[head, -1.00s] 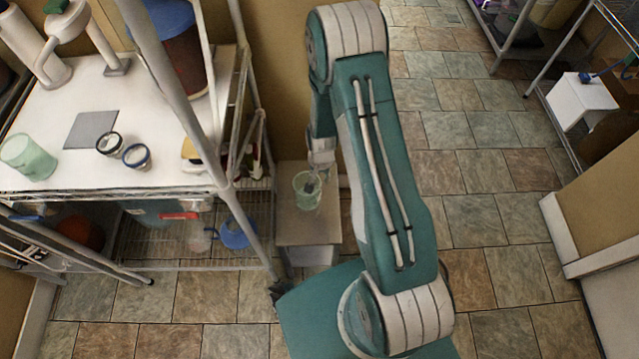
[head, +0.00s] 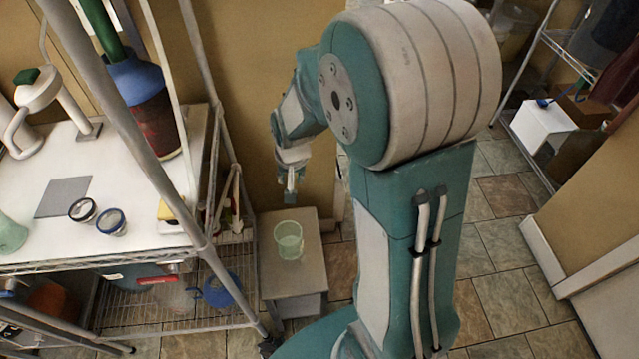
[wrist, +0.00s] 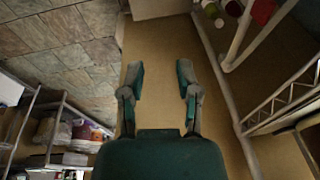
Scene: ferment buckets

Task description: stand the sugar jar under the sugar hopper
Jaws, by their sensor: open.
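A pale green translucent jar (head: 289,241) stands upright and apart from my gripper on a low grey stand (head: 283,277) beside the rack. My gripper (head: 290,192) is open and empty above and behind the jar, close to the tan wall. The wrist view shows its two fingers (wrist: 160,82) spread with nothing between them, facing the tan surface. A second green translucent jar (head: 10,235) is cut off at the left edge on the white worktop. I cannot tell which jar holds sugar. A white device with a dark green top (head: 36,90) stands at the worktop's back; I cannot tell whether it is the sugar hopper.
A slanting rack post (head: 130,130) crosses in front. A blue pot (head: 220,291) sits on the lower shelf. Open tiled floor lies right.

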